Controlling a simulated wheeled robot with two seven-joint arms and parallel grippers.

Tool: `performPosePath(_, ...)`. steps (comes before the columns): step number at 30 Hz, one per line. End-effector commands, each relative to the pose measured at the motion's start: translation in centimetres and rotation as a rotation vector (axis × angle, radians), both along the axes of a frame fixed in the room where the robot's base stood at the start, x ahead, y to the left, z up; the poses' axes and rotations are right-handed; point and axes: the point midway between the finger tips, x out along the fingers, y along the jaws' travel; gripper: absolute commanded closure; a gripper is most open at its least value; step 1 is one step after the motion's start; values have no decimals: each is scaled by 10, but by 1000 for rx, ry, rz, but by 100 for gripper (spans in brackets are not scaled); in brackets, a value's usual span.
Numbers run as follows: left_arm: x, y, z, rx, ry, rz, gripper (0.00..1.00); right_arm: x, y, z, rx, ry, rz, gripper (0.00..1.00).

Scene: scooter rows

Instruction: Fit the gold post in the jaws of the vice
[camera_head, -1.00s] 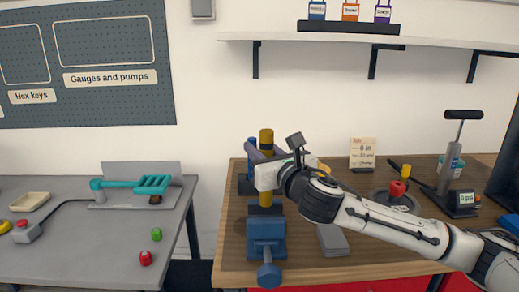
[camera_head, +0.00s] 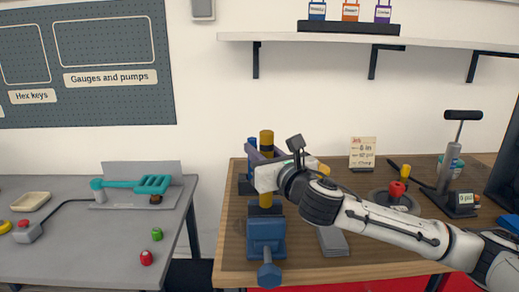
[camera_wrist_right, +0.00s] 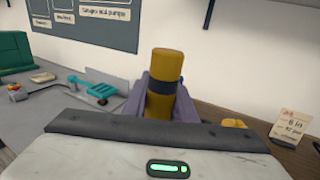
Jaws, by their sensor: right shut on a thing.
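The gold post (camera_head: 266,196) stands upright with a dark band near its top. My right gripper (camera_head: 264,156) is shut on its upper part, with purple fingers on either side. The post (camera_wrist_right: 161,103) also shows upright between the fingers in the right wrist view. The blue vice (camera_head: 266,236) sits at the bench's front left, its screw end facing me. The post's lower end meets the dark jaws of the vice in the head view. I cannot tell whether it is between them or just above or behind them. My left gripper is not in view.
A blue upright piece (camera_head: 252,145) stands behind the post. A grey block (camera_head: 332,240) lies right of the vice, under my right arm. A job card (camera_head: 362,153), a red-knobbed device (camera_head: 397,188) and a pump (camera_head: 451,170) stand farther right. A grey table (camera_head: 100,255) is at left.

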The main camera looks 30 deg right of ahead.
Motion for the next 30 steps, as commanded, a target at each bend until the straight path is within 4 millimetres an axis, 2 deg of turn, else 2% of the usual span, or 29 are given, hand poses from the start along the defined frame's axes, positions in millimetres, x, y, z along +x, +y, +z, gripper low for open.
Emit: performPosePath(30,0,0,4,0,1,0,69,0,0,-4,0,-3,0,100)
